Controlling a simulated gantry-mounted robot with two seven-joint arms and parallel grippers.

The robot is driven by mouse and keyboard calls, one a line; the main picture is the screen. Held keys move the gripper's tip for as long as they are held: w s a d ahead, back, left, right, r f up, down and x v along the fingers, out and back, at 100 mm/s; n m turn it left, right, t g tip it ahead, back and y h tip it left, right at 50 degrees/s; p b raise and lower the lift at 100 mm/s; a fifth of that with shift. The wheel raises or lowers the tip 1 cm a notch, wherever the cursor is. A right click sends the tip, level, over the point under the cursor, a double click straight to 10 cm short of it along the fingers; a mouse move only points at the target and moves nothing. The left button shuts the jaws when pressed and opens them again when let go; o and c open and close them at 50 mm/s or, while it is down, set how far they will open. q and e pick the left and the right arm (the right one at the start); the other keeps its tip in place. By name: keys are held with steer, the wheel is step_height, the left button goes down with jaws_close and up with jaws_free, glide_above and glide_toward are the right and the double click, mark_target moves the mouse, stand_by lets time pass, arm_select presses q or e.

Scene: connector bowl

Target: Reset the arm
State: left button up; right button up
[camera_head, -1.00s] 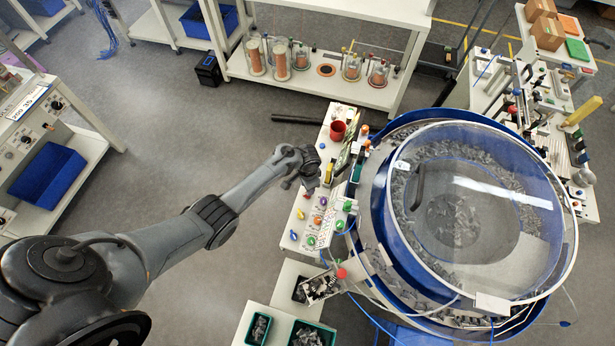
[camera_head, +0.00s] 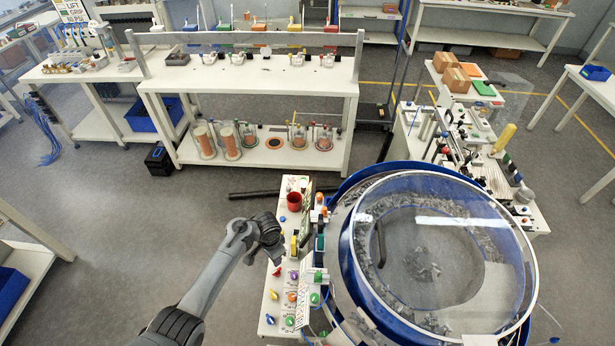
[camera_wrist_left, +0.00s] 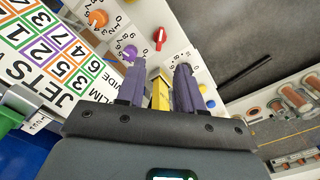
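My left gripper (camera_head: 274,252) comes in from the lower left in the head view and hangs over the left side of the white control panel (camera_head: 270,318). In the left wrist view its two dark purple fingers stand apart (camera_wrist_left: 160,76), so it is open. A yellow block (camera_wrist_left: 160,92) shows in the gap between the fingers; I see no finger clearly pressing on it. A red knob (camera_wrist_left: 160,38), an orange knob (camera_wrist_left: 97,18) and a purple knob (camera_wrist_left: 130,53) lie on the panel beyond the fingers. My right gripper is in neither current view.
The large round bowl feeder (camera_head: 345,255) with a clear lid stands right of the panel. A white shelf bench (camera_head: 250,85) stands behind. The grey floor (camera_head: 130,225) left of my arm is clear.

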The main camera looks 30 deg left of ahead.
arm_select(q)
steer(key=shift+s, duration=0.1)
steer(key=s+d+r+n+t, duration=0.1)
steer(key=s+d+r, duration=0.4)
steer(key=s+r, duration=0.3)
steer(key=s+d+r+n+t, duration=0.1)
steer(key=s+d+r+t, duration=0.1)
steer(key=s+d+r, duration=0.3)
steer(key=s+r, duration=0.4)
steer(key=s, duration=0.7)
steer(key=shift+s+r+n+t, duration=0.2)
steer(key=shift+s+n+t, duration=0.1)
